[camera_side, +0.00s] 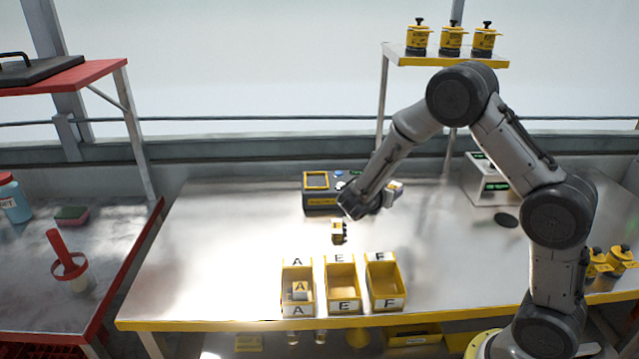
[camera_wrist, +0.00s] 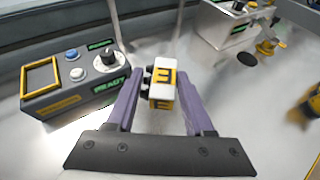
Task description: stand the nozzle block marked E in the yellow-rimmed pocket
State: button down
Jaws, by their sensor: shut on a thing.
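The nozzle block marked E (camera_wrist: 163,88) is white and yellow, with E on two visible faces and dark parts at its left side in the wrist view. My gripper (camera_wrist: 158,92) is shut on it between two purple fingers. In the side view the block (camera_side: 338,229) hangs below my wrist, above the bench and behind the bins. The yellow-rimmed pocket (camera_side: 316,180) is on top of a dark control box, behind and left of the block. The pocket (camera_wrist: 25,82) shows at the left of the wrist view and looks empty.
The control box (camera_wrist: 75,92) has a knob, buttons and green READY labels. Yellow bins A (camera_side: 284,274), E (camera_side: 328,275) and F (camera_side: 370,276) stand at the front; A holds a block, E and F look empty. A white device (camera_side: 490,184) stands right.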

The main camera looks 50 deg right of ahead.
jog(key=w+a+r+n+t+y, duration=0.2)
jog(key=w+r+n+t, duration=0.15)
jog(key=w, duration=0.25)
jog(key=w+a+r+n+t+y, duration=0.2)
jog(key=w+r+n+t+y, duration=0.15)
jog(key=w, duration=0.25)
send_over(315, 185)
jog(key=shift+t+h, duration=0.3)
jog(key=shift+h, duration=0.05)
notch_tip(315, 185, down, 10)
jog(key=shift+s+r, duration=0.15)
jog(key=shift+r, duration=0.05)
jog(key=shift+f, duration=1.65)
jog(key=shift+f, duration=0.1)
jog(key=shift+c, duration=1.4)
grip_release()
jog(key=shift+f, duration=0.1)
